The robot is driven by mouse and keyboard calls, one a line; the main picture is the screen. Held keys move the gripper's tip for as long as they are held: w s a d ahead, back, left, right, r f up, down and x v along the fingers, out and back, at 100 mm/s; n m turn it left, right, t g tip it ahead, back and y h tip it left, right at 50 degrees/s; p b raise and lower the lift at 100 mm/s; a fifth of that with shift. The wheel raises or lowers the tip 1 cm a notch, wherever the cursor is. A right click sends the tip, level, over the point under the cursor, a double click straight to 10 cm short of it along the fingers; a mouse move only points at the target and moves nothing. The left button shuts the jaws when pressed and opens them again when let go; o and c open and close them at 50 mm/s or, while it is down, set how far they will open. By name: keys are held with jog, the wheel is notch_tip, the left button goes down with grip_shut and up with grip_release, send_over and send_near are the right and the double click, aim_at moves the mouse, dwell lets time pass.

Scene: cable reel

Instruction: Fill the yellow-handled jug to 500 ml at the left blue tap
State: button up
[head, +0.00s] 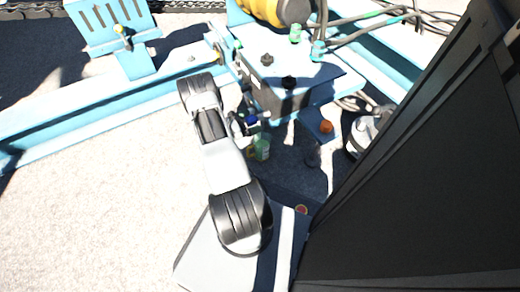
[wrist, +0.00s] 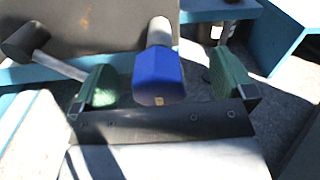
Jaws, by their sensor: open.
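A blue tap knob (wrist: 158,78) on a metal stem stands between the two green fingertips of my gripper (wrist: 163,86) in the wrist view. The fingers are apart, with a gap on each side of the knob. In the head view the blue knob (head: 251,119) is small, at the end of my arm beside the blue frame, and my gripper (head: 242,123) is partly hidden by my wrist. A clear greenish jug (head: 262,147) with a yellow part at its left stands just below the knob. Its fill level is too small to read. The jug is not clear in the wrist view.
A dark knob on a metal rod (wrist: 28,42) is at the left of the wrist view. An orange ball-like thing (head: 327,127) and a dim clear vessel (head: 312,153) are right of the jug. A large dark panel (head: 420,170) fills the right side. Pale ground (head: 90,210) at left is clear.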

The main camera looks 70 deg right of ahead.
jog(key=shift+v, duration=3)
jog(key=w+a+r+m+t+y+p, duration=0.15)
jog(key=a+r+p, duration=0.35)
jog(key=r, duration=0.6)
jog(key=w+a+r+m+y+p, duration=0.25)
jog(key=r+p, duration=0.45)
jog(key=r, duration=0.4)
jog(key=w+a+r+m+t+y+p, duration=0.15)
jog(key=a+r+m+p, duration=0.35)
jog(key=r, duration=0.6)
jog(key=s+a+r+m+t+y+p, duration=0.1)
jog(key=a+r+t+y+p, duration=0.2)
jog(key=a+r+p, duration=0.5)
jog(key=s+a+r+t+y+p, duration=0.1)
jog(key=a+r+t+y+p, duration=0.2)
jog(key=a+r+p, duration=0.5)
jog(key=s+a+r+m+t+y+p, duration=0.1)
jog(key=a+r+t+y+p, duration=0.2)
jog(key=r, duration=1.8)
jog(key=a+t+p, duration=0.2)
jog(key=a+p, duration=0.3)
jog(key=shift+s+a+m, duration=0.3)
jog(key=shift+a, duration=0.1)
